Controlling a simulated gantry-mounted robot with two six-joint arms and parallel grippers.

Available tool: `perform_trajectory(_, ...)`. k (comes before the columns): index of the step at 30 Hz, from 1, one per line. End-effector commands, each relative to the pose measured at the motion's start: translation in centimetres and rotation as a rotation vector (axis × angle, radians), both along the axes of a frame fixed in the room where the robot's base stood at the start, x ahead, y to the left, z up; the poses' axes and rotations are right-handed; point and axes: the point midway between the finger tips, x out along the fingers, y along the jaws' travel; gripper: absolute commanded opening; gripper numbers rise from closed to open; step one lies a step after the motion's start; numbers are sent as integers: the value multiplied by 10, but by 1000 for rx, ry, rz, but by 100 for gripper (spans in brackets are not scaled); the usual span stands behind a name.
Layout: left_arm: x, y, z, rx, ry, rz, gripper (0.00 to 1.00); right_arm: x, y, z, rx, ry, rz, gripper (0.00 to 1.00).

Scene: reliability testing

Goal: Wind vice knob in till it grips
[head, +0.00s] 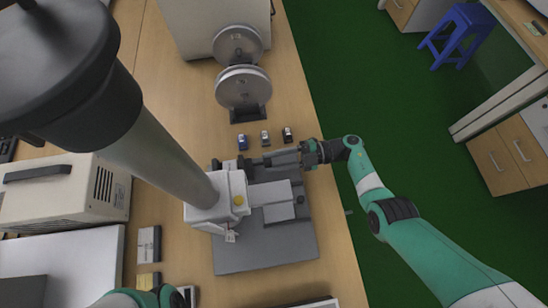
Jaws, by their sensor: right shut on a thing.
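The grey vice (270,192) is on the base plate of a testing machine, in the middle of the head view. Pale flat blocks show on it. My right gripper (283,158) reaches in from the right along the vice's far side. Its dark fingers are shut on the vice knob, which is mostly hidden between them. The gap between the vice jaws is too small to make out. Of my left arm, only a teal part shows at the bottom left edge; its gripper does not show.
The machine's grey base plate (270,252) lies on the wooden bench. Three small parts (265,137) stand in a row just beyond my right gripper. Two round discs (243,87) stand behind them. A beige box (60,192) is at left. Green floor lies right of the bench.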

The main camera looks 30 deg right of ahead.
Motion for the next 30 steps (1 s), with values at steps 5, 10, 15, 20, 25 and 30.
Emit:
perform_trajectory(5, 0, 0, 2, 0, 0, 0, 92, 0, 0, 0, 26, 73, -1, 0)
perform_trajectory(10, 0, 0, 3, 0, 0, 0, 92, 0, 0, -1, 40, 110, -1, 0)
perform_trajectory(15, 0, 0, 3, 0, 0, 0, 92, 0, 0, -1, 45, 122, -1, 0)
perform_trajectory(20, 0, 0, 3, 0, 0, 0, 92, 0, 0, -1, 44, 122, 0, 0)
perform_trajectory(25, 0, 0, 3, 0, 0, 0, 92, 0, 0, -2, 44, 121, 0, 46)
perform_trajectory(30, 0, 0, 3, 0, 0, 0, 92, 0, 0, -1, 45, 120, 0, 69)
